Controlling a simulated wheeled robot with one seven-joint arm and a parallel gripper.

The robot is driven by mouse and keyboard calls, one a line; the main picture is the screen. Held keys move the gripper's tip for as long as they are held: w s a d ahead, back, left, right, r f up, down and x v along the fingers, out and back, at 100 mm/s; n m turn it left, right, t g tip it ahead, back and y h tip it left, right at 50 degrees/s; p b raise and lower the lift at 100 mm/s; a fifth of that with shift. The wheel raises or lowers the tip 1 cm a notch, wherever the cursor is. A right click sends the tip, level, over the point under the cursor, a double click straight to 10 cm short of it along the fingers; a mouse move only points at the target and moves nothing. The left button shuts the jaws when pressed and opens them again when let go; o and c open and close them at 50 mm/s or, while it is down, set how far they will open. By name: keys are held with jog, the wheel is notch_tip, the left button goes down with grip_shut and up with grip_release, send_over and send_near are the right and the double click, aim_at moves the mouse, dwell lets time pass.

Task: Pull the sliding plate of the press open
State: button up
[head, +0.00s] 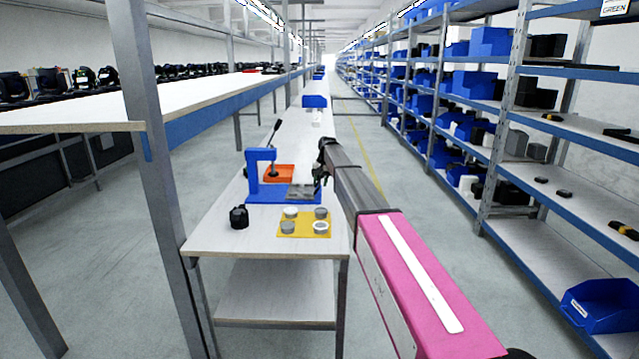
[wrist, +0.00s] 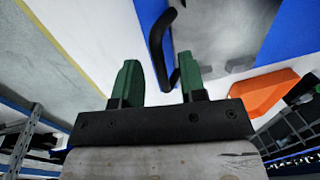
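The blue press (head: 256,175) stands on the white bench, with a dark lever raised above it. Its grey sliding plate (head: 302,191) lies on the right part of the blue base, beside an orange block (head: 279,173). In the wrist view the grey plate (wrist: 215,35) shows beyond my fingers, with a black curved handle (wrist: 157,42) at its edge. My gripper (wrist: 158,75) is open, its two green fingers apart. The handle's near end shows in the gap between them; I cannot tell whether either finger touches it. In the head view my gripper (head: 320,173) is at the plate's right end, partly hidden.
A yellow mat (head: 299,233) with several round grey and white pieces lies in front of the press. A black object (head: 239,217) stands to its left. A blue bin (head: 314,101) is farther back. A rack post (head: 150,120) rises at left; shelves (head: 500,110) line the right aisle.

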jog(key=shift+r, duration=0.1)
notch_tip(320, 180, up, 10)
jog(key=d, duration=0.2)
jog(key=shift+r, duration=0.25)
dwell(0.4)
